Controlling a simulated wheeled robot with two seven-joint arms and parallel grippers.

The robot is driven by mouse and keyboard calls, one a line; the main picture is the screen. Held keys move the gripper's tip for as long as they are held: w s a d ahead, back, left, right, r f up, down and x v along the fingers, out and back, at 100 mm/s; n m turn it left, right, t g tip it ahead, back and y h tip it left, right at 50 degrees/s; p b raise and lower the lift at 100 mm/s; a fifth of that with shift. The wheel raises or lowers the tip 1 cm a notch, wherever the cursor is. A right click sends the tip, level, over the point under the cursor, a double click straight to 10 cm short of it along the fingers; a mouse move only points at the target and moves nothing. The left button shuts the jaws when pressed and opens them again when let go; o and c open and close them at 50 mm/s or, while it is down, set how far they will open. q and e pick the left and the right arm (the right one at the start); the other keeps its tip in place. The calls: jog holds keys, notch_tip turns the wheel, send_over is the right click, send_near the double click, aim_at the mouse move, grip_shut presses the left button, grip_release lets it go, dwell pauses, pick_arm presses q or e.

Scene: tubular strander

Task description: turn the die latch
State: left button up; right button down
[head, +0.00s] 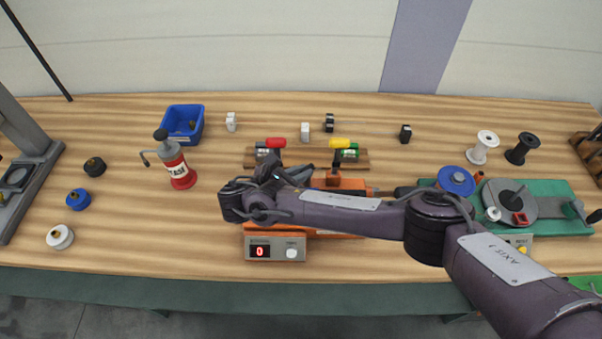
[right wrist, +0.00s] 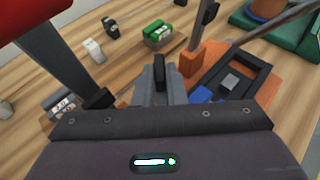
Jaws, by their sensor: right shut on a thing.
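The orange machine (head: 262,229) stands at the middle of the table, partly hidden under my right arm. My right gripper (head: 300,174) reaches over it from the front. In the right wrist view, the grey fingers of my right gripper (right wrist: 165,86) are shut on a small black upright piece, which looks like the die latch handle (right wrist: 159,67). An orange block (right wrist: 190,66) and a black frame (right wrist: 245,78) are just right of the fingers. My arm and gripper hide the latch's base and its angle. My left gripper is out of view.
Red (head: 276,142) and yellow (head: 341,143) handles stand on a wooden rail behind the machine. A red bottle (head: 181,172) and blue bin (head: 184,123) are left. A green-based machine (head: 562,195) is right.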

jog(key=c, duration=1.5)
grip_release()
jog(key=shift+r, duration=0.1)
